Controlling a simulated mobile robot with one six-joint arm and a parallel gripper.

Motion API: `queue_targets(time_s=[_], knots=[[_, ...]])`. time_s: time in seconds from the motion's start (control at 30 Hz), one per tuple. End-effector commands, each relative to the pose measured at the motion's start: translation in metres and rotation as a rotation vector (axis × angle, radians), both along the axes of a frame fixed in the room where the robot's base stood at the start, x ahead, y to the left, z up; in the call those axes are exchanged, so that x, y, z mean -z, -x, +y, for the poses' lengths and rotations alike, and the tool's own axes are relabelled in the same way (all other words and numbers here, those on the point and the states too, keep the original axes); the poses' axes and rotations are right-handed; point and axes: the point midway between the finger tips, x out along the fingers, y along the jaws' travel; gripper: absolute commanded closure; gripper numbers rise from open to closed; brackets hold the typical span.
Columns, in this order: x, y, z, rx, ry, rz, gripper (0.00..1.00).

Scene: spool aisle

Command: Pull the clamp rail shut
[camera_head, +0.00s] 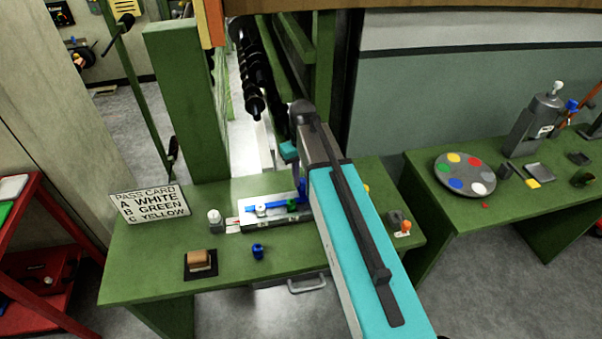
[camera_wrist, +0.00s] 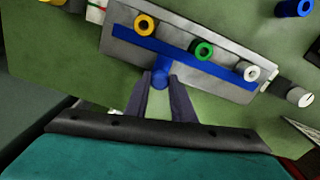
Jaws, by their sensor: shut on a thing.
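The clamp rail is a long blue bar (camera_wrist: 185,60) lying across a grey fixture block (camera_wrist: 226,88) in the wrist view. A yellow ring-ended piece (camera_wrist: 145,25), a green one (camera_wrist: 203,50) and a white one (camera_wrist: 249,72) stand along its far side, very close to it. In the head view the rail (camera_head: 268,207) and fixture (camera_head: 246,222) are on the green bench.
On the bench are a pass card (camera_head: 150,204) reading A white, B green, C yellow, a white-capped bottle (camera_head: 215,221), a brown block (camera_head: 199,260) and a blue piece (camera_head: 258,251). A right-hand bench (camera_head: 430,205) holds a colour disc (camera_head: 464,175). Green posts (camera_head: 180,100) stand behind.

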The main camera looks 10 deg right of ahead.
Motion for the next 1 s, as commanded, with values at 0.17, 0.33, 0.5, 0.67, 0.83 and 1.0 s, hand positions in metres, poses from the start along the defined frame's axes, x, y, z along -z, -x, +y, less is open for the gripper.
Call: queue_targets(time_s=[0.17,0.33,0.5,0.67,0.83,1.0], knots=[[0.0005,0.0068,-0.0004,0.0,0.002,0.003,1.0],[0.0008,0.0072,-0.0003,0.0,0.001,0.005,1.0],[0.0007,0.0073,-0.0001,0.0,0.0,0.005,0.61],[0.0004,0.0065,0.0,-0.001,0.0,0.003,0.58],[-0.0003,0.0058,0.0,0.0,0.0,0.002,0.58],[-0.0058,0.0056,-0.0009,0.001,0.0,0.001,0.58]])
